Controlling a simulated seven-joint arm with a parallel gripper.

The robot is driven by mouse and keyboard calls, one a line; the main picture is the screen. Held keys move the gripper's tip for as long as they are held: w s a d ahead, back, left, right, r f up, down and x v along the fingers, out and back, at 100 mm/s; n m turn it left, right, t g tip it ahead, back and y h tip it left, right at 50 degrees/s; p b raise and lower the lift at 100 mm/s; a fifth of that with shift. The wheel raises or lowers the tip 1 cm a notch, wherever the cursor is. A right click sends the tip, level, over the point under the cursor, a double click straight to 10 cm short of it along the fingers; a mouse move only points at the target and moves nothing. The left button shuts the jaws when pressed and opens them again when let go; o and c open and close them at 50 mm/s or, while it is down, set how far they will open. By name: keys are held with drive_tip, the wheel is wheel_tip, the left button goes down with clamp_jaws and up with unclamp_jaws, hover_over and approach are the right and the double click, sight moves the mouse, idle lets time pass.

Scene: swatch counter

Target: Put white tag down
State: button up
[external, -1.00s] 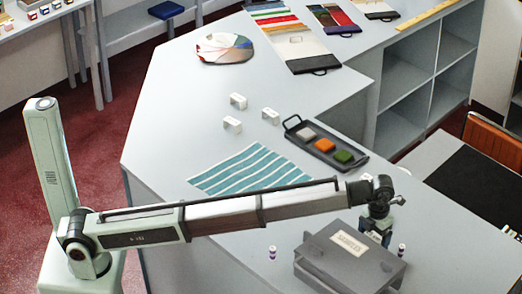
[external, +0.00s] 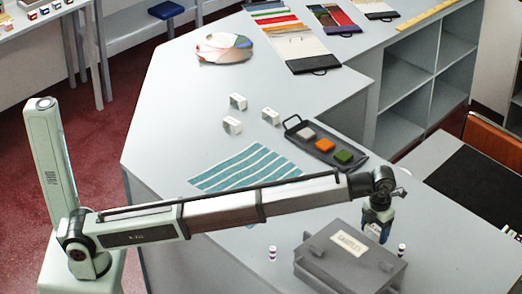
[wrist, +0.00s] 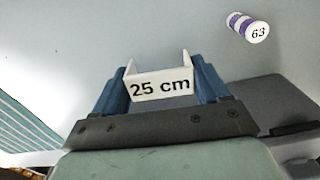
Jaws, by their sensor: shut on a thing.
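My gripper (wrist: 160,70) has blue fingers closed on the two sides of a white tag (wrist: 160,88) that reads "25 cm" in the wrist view. The tag is a small folded, channel-like piece. In the external view my gripper (external: 377,233) hangs behind the grey case, and the tag cannot be made out there. Whether the tag touches the counter is unclear. Three other small white tags (external: 237,101) (external: 232,125) (external: 270,116) stand on the counter beyond the striped cloth.
A grey labelled case (external: 325,268) is close by my gripper. A striped cloth (external: 240,168) and dark tray (external: 358,166) lie beyond. Grey counter between is clear.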

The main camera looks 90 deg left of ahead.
wheel_tip(320, 180, up, 7)
drive_tip(key=shift+f, duration=0.15)
drive_tip(key=shift+a, duration=0.15)
drive_tip(key=s+a+n, duration=0.2)
drive_tip(key=s+a, duration=0.4)
drive_tip(key=a, duration=1.1)
drive_tip(key=s+a+n, duration=0.3)
drive_tip(key=s+a, duration=0.2)
drive_tip(key=a, duration=1.1)
drive_tip(key=s+a+n, duration=0.2)
drive_tip(key=s+a, duration=0.4)
drive_tip(key=a, duration=1.1)
drive_tip(key=n, duration=1.2)
hover_over(214, 96)
drive_tip(key=shift+a+f, duration=0.1)
drive_tip(key=shift+f, duration=4.7)
